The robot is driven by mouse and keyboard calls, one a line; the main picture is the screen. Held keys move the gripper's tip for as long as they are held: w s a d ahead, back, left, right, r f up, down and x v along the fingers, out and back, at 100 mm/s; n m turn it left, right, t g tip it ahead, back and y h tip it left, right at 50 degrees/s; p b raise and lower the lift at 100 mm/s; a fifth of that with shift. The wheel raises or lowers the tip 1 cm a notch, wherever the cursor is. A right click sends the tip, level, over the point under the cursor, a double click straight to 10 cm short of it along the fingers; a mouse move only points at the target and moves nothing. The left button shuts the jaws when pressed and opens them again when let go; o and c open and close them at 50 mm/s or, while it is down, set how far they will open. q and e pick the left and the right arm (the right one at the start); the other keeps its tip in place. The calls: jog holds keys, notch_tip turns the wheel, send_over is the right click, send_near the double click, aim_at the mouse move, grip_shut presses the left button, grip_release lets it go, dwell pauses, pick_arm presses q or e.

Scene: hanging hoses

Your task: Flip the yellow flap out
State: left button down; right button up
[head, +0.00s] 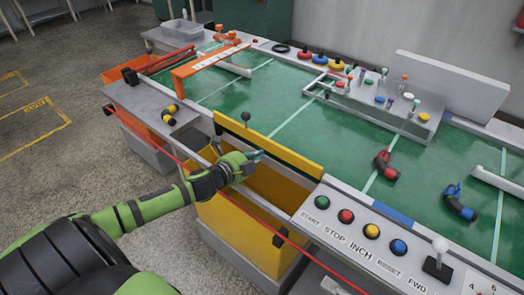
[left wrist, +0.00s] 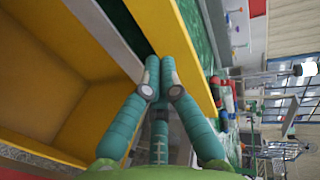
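The yellow flap (head: 275,147) is a long narrow board standing along the near edge of the green table. In the left wrist view the flap (left wrist: 176,28) runs down the right of the fingers. My left gripper (head: 257,156) is on the near side of the flap, above the open yellow bin (head: 238,228). My right gripper is not in view.
A red cord (head: 160,141) runs along the near side. Red (head: 385,165) and blue (head: 459,203) hose pieces lie on the green table (head: 330,140).

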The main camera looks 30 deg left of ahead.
pick_arm(q)
jog(key=shift+w+d, duration=0.1)
jog(key=shift+w, duration=1.25)
